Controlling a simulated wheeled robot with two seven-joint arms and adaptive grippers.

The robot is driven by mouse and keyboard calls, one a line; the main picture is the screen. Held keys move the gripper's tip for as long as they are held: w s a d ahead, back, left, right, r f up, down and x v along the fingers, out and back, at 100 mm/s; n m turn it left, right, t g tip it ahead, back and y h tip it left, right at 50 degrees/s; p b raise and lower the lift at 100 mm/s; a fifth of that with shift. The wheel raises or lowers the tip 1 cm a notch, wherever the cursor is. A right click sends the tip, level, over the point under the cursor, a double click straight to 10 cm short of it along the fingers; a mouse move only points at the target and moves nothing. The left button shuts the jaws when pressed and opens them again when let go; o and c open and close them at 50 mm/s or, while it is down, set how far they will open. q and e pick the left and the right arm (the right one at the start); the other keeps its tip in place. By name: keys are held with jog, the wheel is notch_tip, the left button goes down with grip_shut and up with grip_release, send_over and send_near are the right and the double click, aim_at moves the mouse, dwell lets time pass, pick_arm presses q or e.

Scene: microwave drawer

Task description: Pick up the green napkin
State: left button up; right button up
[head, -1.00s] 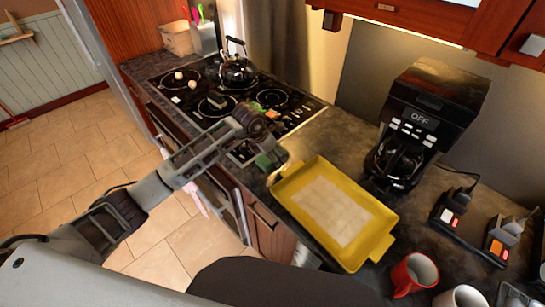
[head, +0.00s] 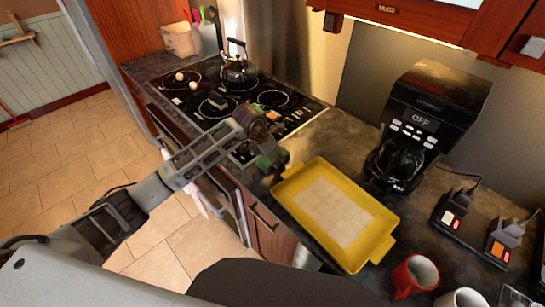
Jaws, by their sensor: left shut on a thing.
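My left gripper (head: 276,150) reaches in from the left over the near right corner of the stove. A small green napkin (head: 266,163) shows at its fingertips, just left of the yellow tray's far corner. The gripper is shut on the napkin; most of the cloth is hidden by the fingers. I cannot tell how far it is off the counter. My right gripper is not in view.
A yellow tray (head: 377,250) lies on the dark counter (head: 345,130) right of my gripper. A kettle (head: 238,71) stands on the black stove (head: 265,85). A coffee maker (head: 428,115), a red mug (head: 413,275) and a white mug (head: 463,300) stand at right.

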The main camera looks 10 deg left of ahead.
pick_arm(q)
jog(key=shift+r, duration=0.1)
notch_tip(320, 180, up, 10)
jog(key=b, duration=0.1)
jog(key=shift+b, duration=0.4)
dwell(0.4)
